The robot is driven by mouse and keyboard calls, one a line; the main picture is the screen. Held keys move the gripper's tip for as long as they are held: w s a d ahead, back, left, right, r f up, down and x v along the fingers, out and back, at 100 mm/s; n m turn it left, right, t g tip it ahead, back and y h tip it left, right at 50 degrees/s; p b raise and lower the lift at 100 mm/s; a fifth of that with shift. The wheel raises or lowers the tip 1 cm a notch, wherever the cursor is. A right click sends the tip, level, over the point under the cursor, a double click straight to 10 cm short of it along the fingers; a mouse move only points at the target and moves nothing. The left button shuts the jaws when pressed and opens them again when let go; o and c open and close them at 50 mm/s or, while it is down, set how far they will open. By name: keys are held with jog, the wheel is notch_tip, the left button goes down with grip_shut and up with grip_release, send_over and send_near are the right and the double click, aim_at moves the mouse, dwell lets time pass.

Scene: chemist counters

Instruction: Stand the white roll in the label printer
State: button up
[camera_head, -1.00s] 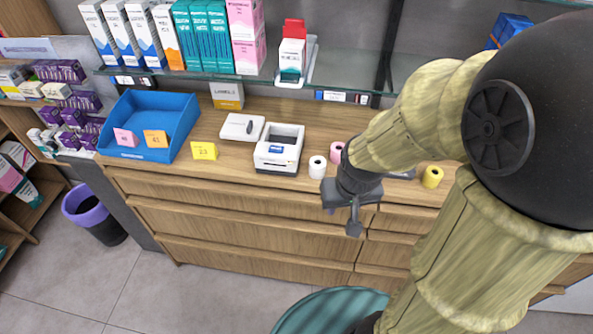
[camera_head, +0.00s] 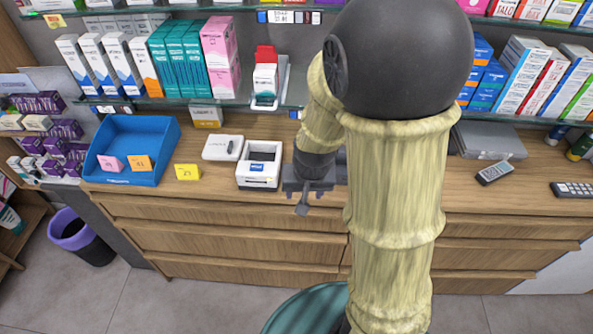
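The label printer (camera_head: 259,168), a white box with a dark open bay on top, stands on the wooden counter. No roll shows in its bay. My gripper (camera_head: 303,203) is over the counter's front edge, just right of the printer and apart from it in the picture. Its fingers are dark and partly overlap, so I cannot tell whether they are open or shut. The white roll is not visible; my gripper and arm cover the counter right of the printer.
A white box-like device (camera_head: 222,148) and a yellow card (camera_head: 187,172) lie left of the printer, beyond them a blue tray (camera_head: 151,134). A glass shelf with medicine boxes (camera_head: 220,50) hangs above. Right of my arm are a grey flat box (camera_head: 490,141) and a dark handset (camera_head: 494,173).

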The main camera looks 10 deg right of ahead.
jog(key=w+r+m+t+h+p, duration=0.1)
jog(key=w+r+m+h+p, duration=0.1)
jog(key=w+p, duration=0.5)
jog(key=shift+w+a+r+m, duration=0.35)
jog(key=shift+w+r, duration=0.25)
jog(key=shift+r, duration=0.3)
jog(key=shift+f, duration=0.1)
jog(key=p+x, duration=0.1)
jog(key=x, duration=1.1)
jog(key=shift+w+p, duration=0.1)
jog(key=shift+p, duration=0.25)
jog(key=shift+p+x, duration=1.3)
jog(key=shift+x, duration=1.3)
